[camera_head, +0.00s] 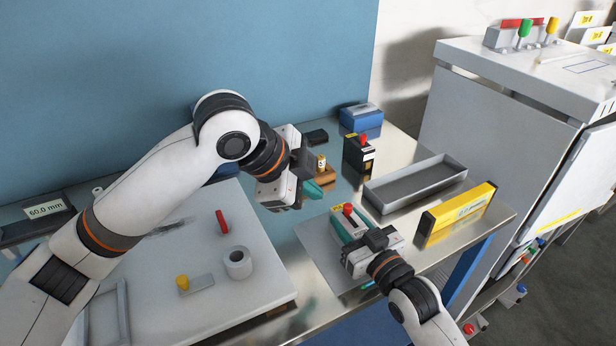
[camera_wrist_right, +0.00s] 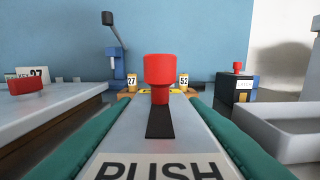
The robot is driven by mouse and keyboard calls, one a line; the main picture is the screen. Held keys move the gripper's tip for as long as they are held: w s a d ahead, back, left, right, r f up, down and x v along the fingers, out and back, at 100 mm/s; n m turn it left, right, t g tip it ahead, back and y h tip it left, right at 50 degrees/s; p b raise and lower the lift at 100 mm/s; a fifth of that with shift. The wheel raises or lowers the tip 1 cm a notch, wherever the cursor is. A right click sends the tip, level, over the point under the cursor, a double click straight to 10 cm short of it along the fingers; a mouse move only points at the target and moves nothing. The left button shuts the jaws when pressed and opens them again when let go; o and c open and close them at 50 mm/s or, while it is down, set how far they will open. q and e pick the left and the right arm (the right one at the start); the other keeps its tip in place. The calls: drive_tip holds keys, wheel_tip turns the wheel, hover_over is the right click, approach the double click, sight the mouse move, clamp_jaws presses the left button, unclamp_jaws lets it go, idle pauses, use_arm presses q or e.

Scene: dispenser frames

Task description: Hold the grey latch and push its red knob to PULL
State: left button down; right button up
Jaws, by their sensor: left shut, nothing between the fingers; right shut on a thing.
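The grey latch (camera_head: 349,223) lies on the grey mat, with its red knob (camera_head: 348,209) standing up from it. In the right wrist view the red knob (camera_wrist_right: 159,76) stands at the far end of a dark slot (camera_wrist_right: 160,121). The word PUSH is printed on the latch's near end; no PULL lettering is visible. My right gripper (camera_head: 349,225) is shut on the latch, with a teal finger along each side. My left gripper (camera_head: 318,187) is shut and empty, above and to the left of the latch, apart from the knob.
A black box with a red knob (camera_head: 359,153), a grey tray (camera_head: 414,183) and a yellow box (camera_head: 458,213) stand behind and right of the latch. A pale board (camera_head: 190,256) with small parts is at left. A white cabinet (camera_head: 500,110) stands at right.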

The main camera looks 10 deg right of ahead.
drive_tip(key=o, duration=1.2)
drive_tip(key=shift+o, duration=0.2)
drive_tip(key=shift+s, duration=0.1)
